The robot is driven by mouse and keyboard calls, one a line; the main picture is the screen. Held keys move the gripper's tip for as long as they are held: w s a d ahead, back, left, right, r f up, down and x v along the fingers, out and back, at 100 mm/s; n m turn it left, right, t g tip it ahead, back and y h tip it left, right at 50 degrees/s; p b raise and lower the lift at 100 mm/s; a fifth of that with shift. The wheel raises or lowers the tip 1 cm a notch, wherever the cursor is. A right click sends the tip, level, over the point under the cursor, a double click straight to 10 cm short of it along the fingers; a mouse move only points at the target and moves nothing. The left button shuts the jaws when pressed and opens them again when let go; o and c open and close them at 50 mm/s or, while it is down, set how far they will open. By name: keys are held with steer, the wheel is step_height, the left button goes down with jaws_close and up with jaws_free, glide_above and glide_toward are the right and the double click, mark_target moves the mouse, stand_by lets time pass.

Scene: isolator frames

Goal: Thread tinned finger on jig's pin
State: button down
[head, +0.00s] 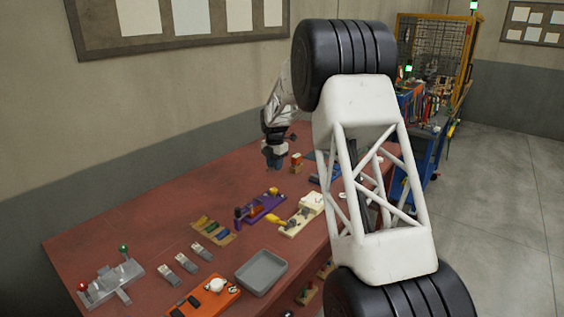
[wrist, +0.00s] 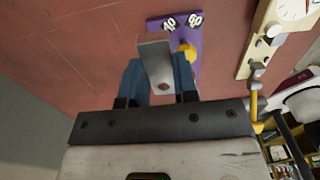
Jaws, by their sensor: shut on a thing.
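My gripper (wrist: 160,80) is shut on a flat, silvery metal finger, the tinned finger (wrist: 153,50). A round hole shows near the finger's lower end, and its other end sticks out past the blue fingertips. In the head view my gripper (head: 274,159) hangs over the far part of the red bench, where the held finger is too small to make out. A purple fixture (wrist: 172,20), possibly the jig, lies beyond the finger in the wrist view, partly hidden by it. It also shows in the head view (head: 262,209), with dark and yellow parts. I cannot make out a pin.
A cream board (head: 306,214) with a dial lies right of the purple fixture. Nearer are a strip of coloured blocks (head: 212,230), grey clips (head: 196,256), a grey tray (head: 262,271), an orange unit (head: 207,297) and a grey fixture with red and green knobs (head: 112,284).

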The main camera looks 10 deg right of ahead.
steer(key=r, duration=0.2)
glide_above(256, 210)
steer(key=shift+f, duration=0.15)
stand_by(0.4)
steer(key=shift+f, duration=2.85)
steer(key=shift+f, duration=2.2)
stand_by(0.7)
steer(key=c, duration=0.8)
jaws_free()
steer(key=shift+r, duration=0.15)
